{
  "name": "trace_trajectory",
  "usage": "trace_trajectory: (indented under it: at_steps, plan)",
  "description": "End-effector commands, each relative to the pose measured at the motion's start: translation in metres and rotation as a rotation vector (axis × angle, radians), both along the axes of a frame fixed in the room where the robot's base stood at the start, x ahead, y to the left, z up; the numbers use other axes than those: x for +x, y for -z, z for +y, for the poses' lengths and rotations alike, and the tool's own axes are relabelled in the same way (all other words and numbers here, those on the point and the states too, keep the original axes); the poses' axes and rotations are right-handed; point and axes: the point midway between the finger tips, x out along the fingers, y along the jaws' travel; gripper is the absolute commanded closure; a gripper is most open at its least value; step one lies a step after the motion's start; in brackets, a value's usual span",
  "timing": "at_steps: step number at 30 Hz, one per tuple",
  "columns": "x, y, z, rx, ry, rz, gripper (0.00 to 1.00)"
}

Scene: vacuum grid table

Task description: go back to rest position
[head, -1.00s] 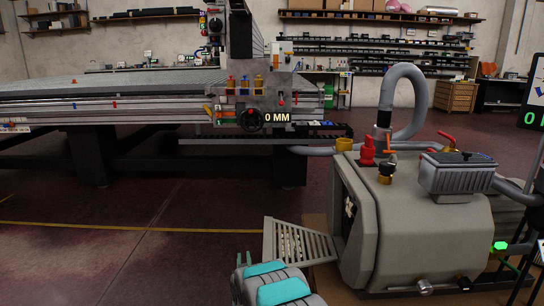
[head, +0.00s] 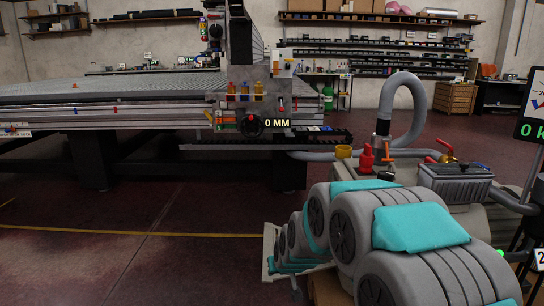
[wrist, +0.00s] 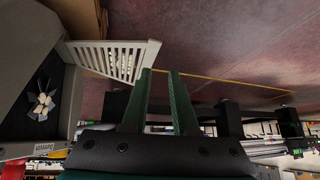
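My gripper (wrist: 160,72) shows in the wrist view with two dark green fingers spread apart and nothing between them. In the head view my grey and teal arm covers the lower right, and I cannot make out the gripper there. The grey vacuum pump (head: 408,172) stands behind my arm, its body mostly hidden. In the wrist view the pump's slatted guard (wrist: 112,57) is just left of the fingers; I cannot tell how far apart they are in depth.
A large grid table (head: 130,88) with a "0 MM" gauge (head: 251,126) stands at left and centre. A thick grey hose (head: 420,105) rises from the pump. A display (head: 530,130) stands at the right edge. Open floor (head: 130,265) lies at front left.

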Motion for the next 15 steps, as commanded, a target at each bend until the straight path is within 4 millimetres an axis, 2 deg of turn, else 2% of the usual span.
trace_trajectory:
  at_steps: [1,3,8,14,15]
  plan:
    - [-0.019,-0.012,-0.010,-0.005,0.005,0.035,0.73]
    - [-0.047,-0.023,-0.021,-0.012,0.009,0.092,0.73]
    - [-0.118,-0.043,-0.049,-0.036,0.028,0.232,0.73]
    - [-0.213,-0.066,-0.082,-0.069,0.061,0.406,0.73]
    - [-0.233,-0.070,-0.088,-0.076,0.071,0.441,0.73]
